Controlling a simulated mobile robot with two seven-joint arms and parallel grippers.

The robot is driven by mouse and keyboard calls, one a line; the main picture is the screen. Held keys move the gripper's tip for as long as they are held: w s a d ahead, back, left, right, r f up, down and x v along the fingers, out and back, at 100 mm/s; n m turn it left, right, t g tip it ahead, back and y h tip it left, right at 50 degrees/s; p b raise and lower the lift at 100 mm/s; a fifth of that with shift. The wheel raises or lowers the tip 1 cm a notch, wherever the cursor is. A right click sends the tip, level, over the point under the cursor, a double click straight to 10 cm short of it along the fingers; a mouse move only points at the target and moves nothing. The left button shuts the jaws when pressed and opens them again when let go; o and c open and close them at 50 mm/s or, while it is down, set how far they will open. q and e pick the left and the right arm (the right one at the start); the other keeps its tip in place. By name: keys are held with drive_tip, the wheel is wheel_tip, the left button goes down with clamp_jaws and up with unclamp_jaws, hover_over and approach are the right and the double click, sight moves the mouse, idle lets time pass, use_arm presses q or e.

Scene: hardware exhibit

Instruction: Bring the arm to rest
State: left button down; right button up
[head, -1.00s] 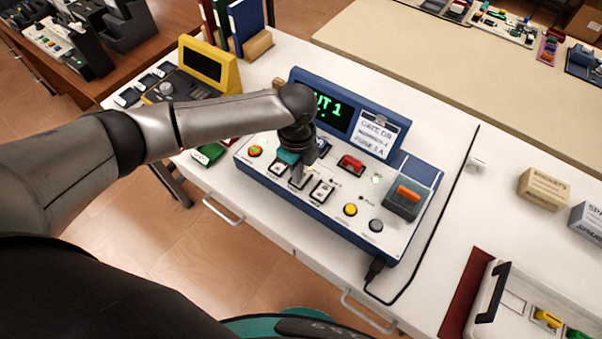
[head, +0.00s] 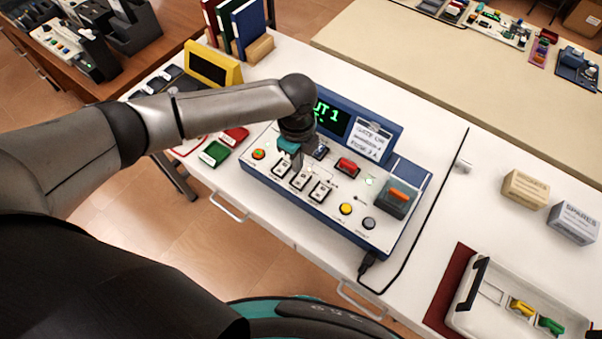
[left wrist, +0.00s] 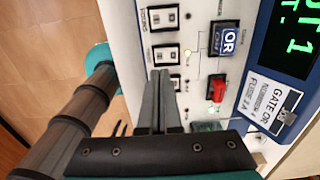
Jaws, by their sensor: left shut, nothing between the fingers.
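My left arm reaches in from the left over a blue-and-white control panel (head: 330,218). Its gripper (head: 297,160) is shut and empty, pointing down above the panel, just behind the row of white switches (head: 300,180). In the left wrist view the closed fingers (left wrist: 161,76) lie side by side, in front of part of the switch row. A blue OR block (left wrist: 224,40) and a red rocker (left wrist: 217,88) sit beside them, apart from the fingers. The panel's green display (head: 332,116) is partly hidden by my arm; "UT 1" shows. My right gripper is not in view.
Green (head: 214,153) and red (head: 236,134) blocks lie left of the panel. A yellow-framed device (head: 226,74) stands behind my arm. A black cable (head: 425,215) runs along the panel's right. A white tray (head: 462,318) and two small boxes stand farther right.

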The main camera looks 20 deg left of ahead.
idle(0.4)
use_arm(q)
drive_tip(key=s+d+r+n+t+h, duration=0.2)
drive_tip(key=s+d+r+n+h, duration=0.15)
drive_tip(key=s+d+n, duration=0.5)
drive_tip(key=s+a+r+n+t+y, duration=0.2)
drive_tip(key=s+a+n+y, duration=0.1)
drive_tip(key=s+a+n, duration=0.75)
wheel_tip(320, 180, down, 28)
drive_tip(key=a+g+b, duration=0.2)
drive_tip(key=a+b, duration=0.1)
drive_tip(key=b, duration=0.4)
drive_tip(key=s+a+f+b, duration=0.1)
drive_tip(key=s+f+b, duration=0.2)
drive_tip(key=s+f, duration=0.5)
drive_tip(key=s+a+f+g+b, duration=0.1)
drive_tip(key=s+f+b, duration=0.3)
drive_tip(key=s+f, duration=0.4)
wheel_tip(320, 180, down, 6)
drive_tip(key=shift+a+f+n, duration=0.1)
drive_tip(key=shift+a+n, duration=0.2)
drive_tip(key=shift+a, duration=0.05)
drive_tip(key=shift+s+y, duration=0.1)
drive_tip(key=shift+y, duration=0.15)
